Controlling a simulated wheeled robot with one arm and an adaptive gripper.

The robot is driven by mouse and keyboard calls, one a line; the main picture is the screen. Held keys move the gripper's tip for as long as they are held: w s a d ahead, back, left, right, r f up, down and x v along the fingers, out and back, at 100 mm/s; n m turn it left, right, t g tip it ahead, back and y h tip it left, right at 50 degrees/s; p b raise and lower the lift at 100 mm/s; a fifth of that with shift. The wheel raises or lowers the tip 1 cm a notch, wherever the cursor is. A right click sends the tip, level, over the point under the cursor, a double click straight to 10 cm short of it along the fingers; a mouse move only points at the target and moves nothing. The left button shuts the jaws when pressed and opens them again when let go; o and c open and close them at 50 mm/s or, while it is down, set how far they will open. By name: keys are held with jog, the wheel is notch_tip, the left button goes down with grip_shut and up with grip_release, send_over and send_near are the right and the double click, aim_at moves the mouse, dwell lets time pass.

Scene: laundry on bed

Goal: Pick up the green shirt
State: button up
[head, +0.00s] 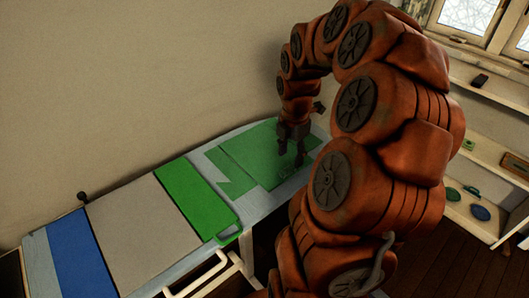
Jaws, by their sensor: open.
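A flat, dull green cloth shape, which looks like the green shirt (245,154), lies spread on the pale blue far end of a long surface (262,203). Its outline has a pointed, notched edge on the left. My gripper (292,155) is open and points down over the right part of the green shirt. I cannot tell whether the fingertips touch the cloth. My arm hides the right edge of the surface and perhaps some of the cloth.
A brighter green band (193,197), a wide grey-beige panel (143,230) and a blue band (83,255) lie to the left. A wall (120,90) rises behind. Shelves (490,160) with small items stand at right, below a window (475,15).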

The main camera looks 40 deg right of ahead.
aim_at(289, 167)
notch_tip(289, 167, down, 4)
jog(key=shift+p, duration=0.5)
jog(key=shift+f, duration=0.3)
jog(key=shift+c, duration=0.2)
grip_shut()
